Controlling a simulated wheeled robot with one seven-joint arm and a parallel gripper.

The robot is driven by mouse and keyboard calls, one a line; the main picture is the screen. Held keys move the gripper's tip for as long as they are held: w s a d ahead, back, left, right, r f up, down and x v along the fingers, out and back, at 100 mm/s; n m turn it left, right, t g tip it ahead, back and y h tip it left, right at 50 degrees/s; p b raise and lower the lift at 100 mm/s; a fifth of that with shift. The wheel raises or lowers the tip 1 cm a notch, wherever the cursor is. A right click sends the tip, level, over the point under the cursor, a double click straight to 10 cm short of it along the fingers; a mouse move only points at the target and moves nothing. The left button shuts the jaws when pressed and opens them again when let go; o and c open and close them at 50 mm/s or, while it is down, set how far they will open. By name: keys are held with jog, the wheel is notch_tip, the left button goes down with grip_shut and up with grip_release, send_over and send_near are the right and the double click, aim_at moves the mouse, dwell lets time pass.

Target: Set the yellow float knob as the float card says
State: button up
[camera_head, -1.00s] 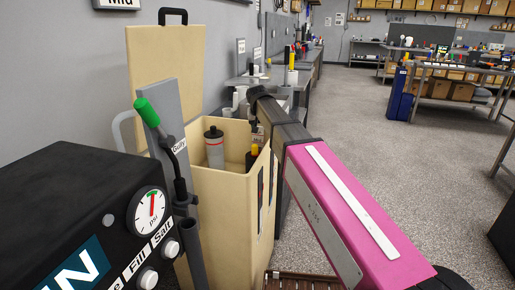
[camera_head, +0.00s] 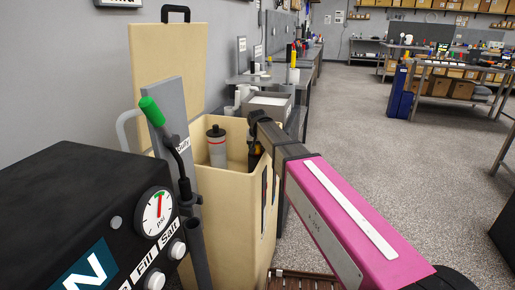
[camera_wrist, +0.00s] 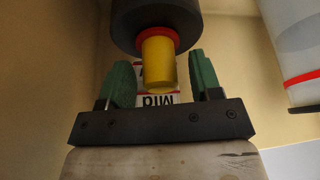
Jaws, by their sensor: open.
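The yellow float knob (camera_wrist: 158,62) shows in the wrist view below a red ring on a dark cylinder (camera_wrist: 156,20). My gripper (camera_wrist: 160,82) is open, with one green finger on each side of the knob and gaps between. In the head view my gripper (camera_head: 256,128) is at the cream tank (camera_head: 232,206) and mostly hides the knob. A white label (camera_wrist: 157,100) reading "Mid" upside down shows behind the knob. A sign at the head view's top left (camera_head: 118,3) is cut off, its text not readable now.
A grey cylinder with a red band (camera_head: 217,148) stands inside the tank, left of the knob, and shows at the wrist view's right (camera_wrist: 295,40). A black control box with a gauge (camera_head: 157,213) and a green-handled lever (camera_head: 152,110) are at left. Open floor lies right.

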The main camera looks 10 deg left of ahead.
jog(key=shift+w+f, duration=0.15)
jog(key=shift+f, duration=0.2)
jog(key=shift+c, duration=0.3)
grip_shut()
jog(key=shift+r, duration=2.05)
jog(key=shift+o, duration=0.3)
grip_release()
jog(key=v, duration=1)
jog(key=shift+r, duration=0.3)
jog(key=shift+s, duration=0.25)
